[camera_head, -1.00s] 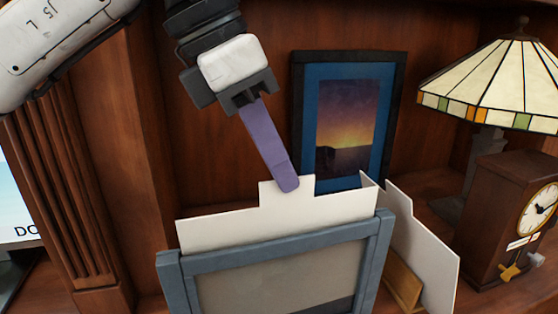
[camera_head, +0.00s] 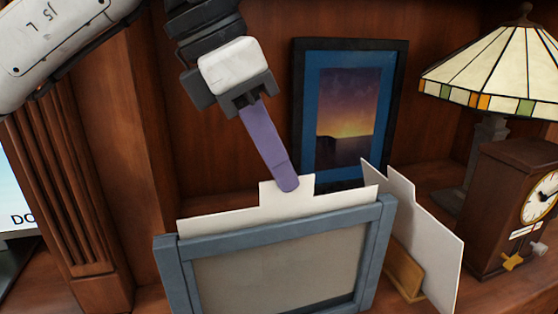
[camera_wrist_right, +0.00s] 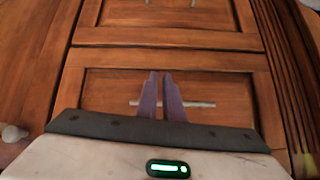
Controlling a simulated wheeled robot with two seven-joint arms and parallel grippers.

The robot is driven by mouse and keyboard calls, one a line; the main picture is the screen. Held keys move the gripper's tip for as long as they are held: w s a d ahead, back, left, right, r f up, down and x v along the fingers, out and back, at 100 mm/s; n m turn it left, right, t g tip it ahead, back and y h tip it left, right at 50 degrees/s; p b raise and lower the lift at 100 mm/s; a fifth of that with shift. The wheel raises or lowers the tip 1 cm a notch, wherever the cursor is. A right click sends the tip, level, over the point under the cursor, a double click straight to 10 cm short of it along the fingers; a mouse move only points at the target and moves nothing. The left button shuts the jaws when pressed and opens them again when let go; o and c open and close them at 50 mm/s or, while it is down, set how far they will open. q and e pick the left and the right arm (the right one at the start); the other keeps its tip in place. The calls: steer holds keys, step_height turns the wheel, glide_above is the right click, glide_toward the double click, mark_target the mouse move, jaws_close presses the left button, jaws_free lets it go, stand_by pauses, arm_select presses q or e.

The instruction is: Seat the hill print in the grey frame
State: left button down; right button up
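The grey frame (camera_head: 275,236) stands upright in the head view. A white card with a raised tab (camera_head: 287,202) shows above its top bar; the lower part is hidden behind the frame. Its picture side is not visible, so I cannot confirm from it that it is the hill print. My right gripper (camera_wrist_right: 163,98) shows in the right wrist view, fingers close together and empty, before wooden panels.
A second white tabbed card (camera_head: 425,235) leans in a small wooden stand (camera_head: 406,270) right of the frame. A blue-matted sunset picture (camera_head: 348,110) stands behind. A stained-glass lamp (camera_head: 495,75) and a wooden clock (camera_head: 510,210) stand at right.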

arm_select(q)
steer(key=shift+f+b, duration=0.95)
steer(key=shift+f, duration=0.4)
steer(key=c, duration=2.4)
jaws_free()
steer(key=shift+c, duration=0.2)
steer(key=o, duration=0.5)
steer(key=shift+c, duration=0.2)
steer(key=shift+r, duration=0.1)
steer(key=p+v, duration=0.2)
steer(key=v, duration=0.8)
steer(key=shift+r, duration=0.1)
